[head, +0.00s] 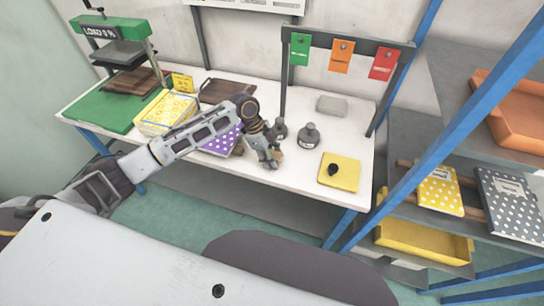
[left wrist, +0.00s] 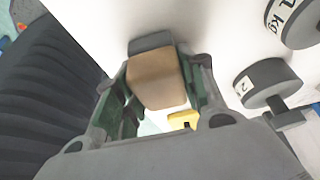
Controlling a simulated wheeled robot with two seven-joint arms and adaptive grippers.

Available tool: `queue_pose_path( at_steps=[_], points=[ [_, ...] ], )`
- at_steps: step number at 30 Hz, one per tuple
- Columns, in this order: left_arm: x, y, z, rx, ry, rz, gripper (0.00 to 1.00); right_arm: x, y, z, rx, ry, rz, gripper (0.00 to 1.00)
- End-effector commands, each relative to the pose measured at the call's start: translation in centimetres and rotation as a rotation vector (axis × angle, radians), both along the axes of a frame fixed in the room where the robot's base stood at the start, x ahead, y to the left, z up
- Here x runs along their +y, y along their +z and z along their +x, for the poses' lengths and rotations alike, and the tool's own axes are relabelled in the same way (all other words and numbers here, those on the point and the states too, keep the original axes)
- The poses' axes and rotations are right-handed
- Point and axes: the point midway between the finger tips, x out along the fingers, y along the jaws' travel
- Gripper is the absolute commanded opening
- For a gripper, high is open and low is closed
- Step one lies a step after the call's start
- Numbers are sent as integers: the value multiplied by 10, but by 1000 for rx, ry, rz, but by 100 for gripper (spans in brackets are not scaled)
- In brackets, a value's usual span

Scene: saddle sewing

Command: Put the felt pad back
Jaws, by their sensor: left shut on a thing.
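My left gripper (head: 268,158) is low over the front middle of the white table. In the left wrist view my left gripper (left wrist: 163,98) is shut on a tan block (left wrist: 156,80), with a finger on each side of it. The tan block (head: 277,156) shows only as a small patch in the head view. I cannot tell for sure whether it is the felt pad, or whether it touches the table. A flat grey pad (head: 331,105) lies at the back right of the table. My right gripper is not in view.
Grey weights (head: 309,136) stand close behind and right of my left gripper. A yellow square with a black knob (head: 339,172) lies at the right. A purple dotted book (head: 222,141) lies left, partly behind my arm. A dark rack (head: 345,40) holds coloured tags.

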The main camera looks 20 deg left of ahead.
Motion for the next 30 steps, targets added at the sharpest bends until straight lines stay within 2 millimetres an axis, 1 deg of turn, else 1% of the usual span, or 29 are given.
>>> queue_pose_path(
  at_steps=[11, 12, 17, 30],
  points=[
    [0, -2, 0, 0, 0, 0, 18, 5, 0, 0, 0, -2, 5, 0],
    [0, -3, 0, 0, 0, 0, 41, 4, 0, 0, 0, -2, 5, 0],
    [0, -2, 0, 0, 0, 0, 61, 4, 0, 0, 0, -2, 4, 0],
    [0, 1, 0, -1, -1, 0, 61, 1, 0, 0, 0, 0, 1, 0]
  ],
)
